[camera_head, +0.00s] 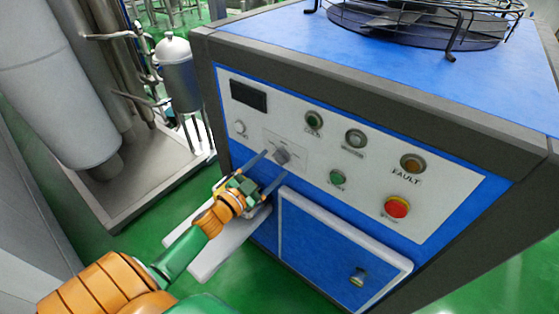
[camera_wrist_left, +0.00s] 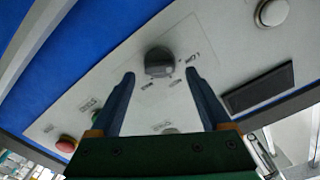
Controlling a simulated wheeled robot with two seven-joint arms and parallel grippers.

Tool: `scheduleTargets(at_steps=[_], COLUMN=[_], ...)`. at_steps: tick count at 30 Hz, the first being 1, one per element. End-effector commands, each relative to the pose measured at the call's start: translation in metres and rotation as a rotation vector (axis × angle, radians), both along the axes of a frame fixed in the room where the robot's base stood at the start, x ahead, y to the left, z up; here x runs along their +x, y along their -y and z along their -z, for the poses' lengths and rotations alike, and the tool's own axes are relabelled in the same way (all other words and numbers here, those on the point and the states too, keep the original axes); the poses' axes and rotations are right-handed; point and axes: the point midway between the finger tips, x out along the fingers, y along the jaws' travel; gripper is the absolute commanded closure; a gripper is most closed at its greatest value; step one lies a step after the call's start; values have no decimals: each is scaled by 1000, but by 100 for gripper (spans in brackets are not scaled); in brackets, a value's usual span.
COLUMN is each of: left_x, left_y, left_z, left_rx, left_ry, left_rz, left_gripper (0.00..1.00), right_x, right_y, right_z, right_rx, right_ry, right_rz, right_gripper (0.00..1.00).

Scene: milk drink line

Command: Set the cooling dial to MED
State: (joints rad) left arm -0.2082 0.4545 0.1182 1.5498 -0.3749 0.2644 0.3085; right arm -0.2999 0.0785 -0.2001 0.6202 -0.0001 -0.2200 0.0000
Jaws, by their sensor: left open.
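The cooling dial (camera_head: 282,156) is a small grey knob on the white control panel (camera_head: 330,205) of the blue machine. My right gripper is not in view.
The panel also bears a dark display (camera_head: 248,95), a green button (camera_head: 337,177), an amber FAULT lamp (camera_head: 413,163) and a red button (camera_head: 397,207). A blue door (camera_head: 335,250) with a knob lies below. Metal tanks (camera_head: 177,65) stand at the left.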

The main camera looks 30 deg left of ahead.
Motion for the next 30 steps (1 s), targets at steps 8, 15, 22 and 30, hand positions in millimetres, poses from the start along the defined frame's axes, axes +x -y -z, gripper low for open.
scheduleTargets(at_steps=[8, 15, 22, 30], left_x=[26, 27, 26, 26], left_y=[2, 2, 2, 2], left_z=[1, 1, 1, 1], left_rx=[-1, -2, -2, -2], left_ry=[-3, -4, -4, -3], left_rz=[-2, -1, -1, -1], left_gripper=[19, 24, 86, 100], right_x=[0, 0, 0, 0], right_y=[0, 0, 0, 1], right_z=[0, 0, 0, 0], right_rx=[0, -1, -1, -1], right_ry=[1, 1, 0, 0], right_rz=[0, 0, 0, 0], right_gripper=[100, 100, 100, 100])
